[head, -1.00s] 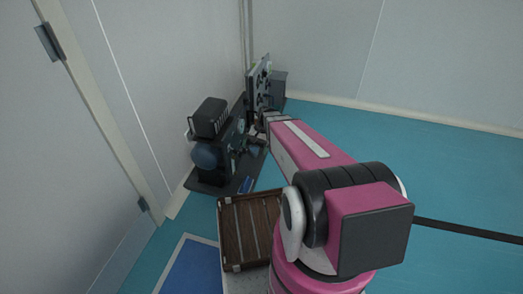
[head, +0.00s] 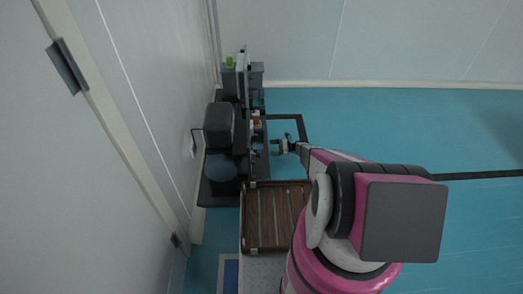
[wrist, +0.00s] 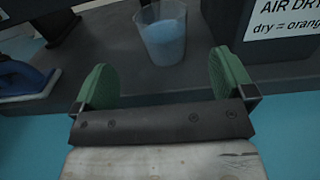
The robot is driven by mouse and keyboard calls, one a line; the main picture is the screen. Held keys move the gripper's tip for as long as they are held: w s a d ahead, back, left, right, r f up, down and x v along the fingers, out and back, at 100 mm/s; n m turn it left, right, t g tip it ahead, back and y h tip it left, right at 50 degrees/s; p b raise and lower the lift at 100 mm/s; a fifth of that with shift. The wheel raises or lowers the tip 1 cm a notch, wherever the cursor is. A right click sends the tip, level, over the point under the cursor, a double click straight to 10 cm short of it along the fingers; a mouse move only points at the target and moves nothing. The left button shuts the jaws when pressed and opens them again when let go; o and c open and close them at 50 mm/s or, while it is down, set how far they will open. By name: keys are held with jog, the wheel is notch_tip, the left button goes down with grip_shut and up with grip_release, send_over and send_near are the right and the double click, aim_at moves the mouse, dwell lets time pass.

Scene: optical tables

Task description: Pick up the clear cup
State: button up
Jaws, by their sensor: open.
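The clear cup (wrist: 164,36) stands upright on a dark grey surface (wrist: 112,48) in the wrist view. It looks translucent and pale blue. In the head view my gripper (head: 284,144) is at the right edge of the dark bench with equipment. I cannot make out the cup for certain there.
A sign reading "AIR DRY" (wrist: 285,22) stands right of the cup, close to the right finger. A blue object (wrist: 25,82) lies at the left. Black equipment (head: 218,125) stands on the bench along the wall. A brown slatted crate (head: 275,218) is nearer me. Open floor lies right.

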aim_at(258, 148)
jog(key=a, duration=1)
jog(key=shift+w+a+f, duration=0.1)
jog(key=shift+a+f, duration=0.05)
jog(key=shift+a, duration=0.15)
jog(key=c, duration=1)
